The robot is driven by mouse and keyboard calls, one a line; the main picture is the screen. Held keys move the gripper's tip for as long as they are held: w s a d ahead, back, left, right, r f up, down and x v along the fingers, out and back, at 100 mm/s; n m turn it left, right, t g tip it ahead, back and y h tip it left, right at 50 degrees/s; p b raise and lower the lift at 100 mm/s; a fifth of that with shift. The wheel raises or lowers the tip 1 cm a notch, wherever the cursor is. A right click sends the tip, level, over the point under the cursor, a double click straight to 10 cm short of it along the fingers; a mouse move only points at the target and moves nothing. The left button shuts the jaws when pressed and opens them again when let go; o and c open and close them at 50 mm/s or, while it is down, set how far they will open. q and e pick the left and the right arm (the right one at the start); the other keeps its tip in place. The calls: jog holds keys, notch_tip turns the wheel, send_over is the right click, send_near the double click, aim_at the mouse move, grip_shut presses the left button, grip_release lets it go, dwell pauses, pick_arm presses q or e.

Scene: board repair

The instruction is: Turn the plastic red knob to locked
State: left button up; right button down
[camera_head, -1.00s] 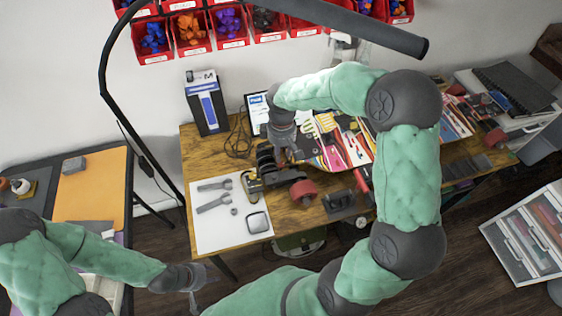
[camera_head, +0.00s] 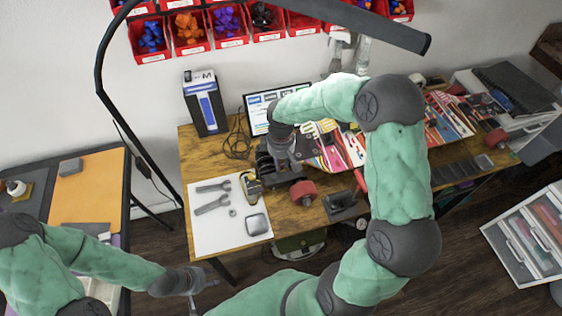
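I cannot pick out the plastic red knob for certain. A round red part (camera_head: 303,192) sits at the near left end of the colourful board (camera_head: 345,152) and looks like a wheel. My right gripper (camera_head: 284,165) points down over the dark ridged part at the board's left end, close to the round red part. Its fingertips are too small and dark to show open or shut. My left gripper (camera_head: 203,292) is low in front of the table, away from everything, with its fingers apart and empty.
A white mat (camera_head: 200,225) with wrenches and a grey square item lies at the left. A lit screen (camera_head: 258,118) and a blue-white box (camera_head: 206,103) stand behind. Red bins (camera_head: 153,58) hang above.

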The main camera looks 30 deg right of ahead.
jog(key=shift+m, duration=0.3)
jog(key=m, duration=0.3)
jog(key=shift+m, duration=0.3)
jog(key=m+b, duration=0.1)
jog(key=m, duration=0.3)
jog(key=shift+m, duration=0.3)
jog(key=m+b, duration=0.1)
jog(key=m, duration=0.3)
jog(key=shift+m, duration=0.3)
jog(key=m, duration=0.4)
jog(key=shift+m+b, duration=0.3)
jog(key=shift+b, duration=0.1)
jog(key=c, duration=1.4)
grip_release()
jog(key=shift+r, duration=0.1)
